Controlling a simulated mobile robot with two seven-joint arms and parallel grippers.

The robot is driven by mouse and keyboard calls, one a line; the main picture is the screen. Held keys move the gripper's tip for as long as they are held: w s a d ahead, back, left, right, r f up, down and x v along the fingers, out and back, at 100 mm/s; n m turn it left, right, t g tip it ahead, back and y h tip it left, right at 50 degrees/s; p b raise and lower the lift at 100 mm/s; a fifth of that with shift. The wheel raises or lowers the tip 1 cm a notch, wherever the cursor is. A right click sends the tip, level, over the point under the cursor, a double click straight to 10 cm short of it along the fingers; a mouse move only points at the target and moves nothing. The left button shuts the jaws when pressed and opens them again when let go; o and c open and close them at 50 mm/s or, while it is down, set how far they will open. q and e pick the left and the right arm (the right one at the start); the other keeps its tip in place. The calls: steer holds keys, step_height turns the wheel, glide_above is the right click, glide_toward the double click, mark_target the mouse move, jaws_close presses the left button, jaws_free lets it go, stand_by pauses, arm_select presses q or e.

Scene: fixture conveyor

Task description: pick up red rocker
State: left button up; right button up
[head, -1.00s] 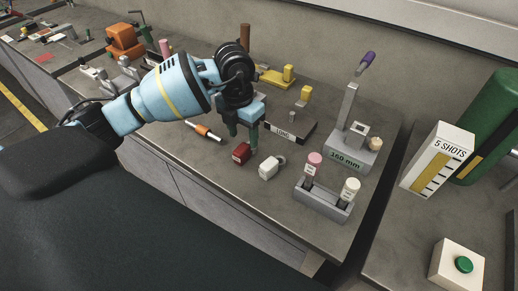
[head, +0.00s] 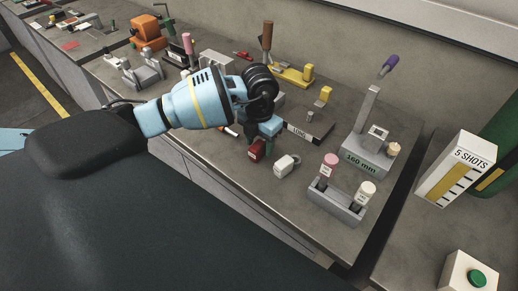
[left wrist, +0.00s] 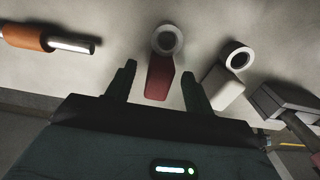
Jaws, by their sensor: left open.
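The red rocker (head: 257,151), a small dark red block, stands on the grey bench; the gripper partly hides it in the head view. In the left wrist view the red rocker (left wrist: 159,80) has a grey ring at its far end. My left gripper (head: 260,143) is right over it, pointing down. Its two dark fingers (left wrist: 159,73) are open, one on each side of the red block, with gaps visible. Whether the tips are level with the block I cannot tell. My right gripper is not in view.
A similar white rocker (head: 286,165) stands close on the right, near the right finger. An orange-banded rod (left wrist: 30,38) lies to the left. A grey holder (head: 335,205) with pink and cream knobs and the 160 mm stand (head: 366,164) are further right.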

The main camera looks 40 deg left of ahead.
arm_select(q)
steer(key=shift+f, duration=0.9)
jaws_close()
steer(key=shift+r, duration=0.1)
steer(key=shift+r, duration=0.45)
steer(key=r, duration=0.1)
steer(key=s+r, duration=0.1)
steer(key=shift+d+r, duration=0.15)
steer(key=shift+r, duration=0.15)
steer(key=s+d, duration=0.2)
steer(key=s, duration=0.5)
steer(key=s+d+r, duration=0.1)
steer(key=s+d, duration=0.2)
steer(key=s, duration=0.4)
steer(key=shift+d+r, duration=0.2)
steer(key=shift+d, duration=0.05)
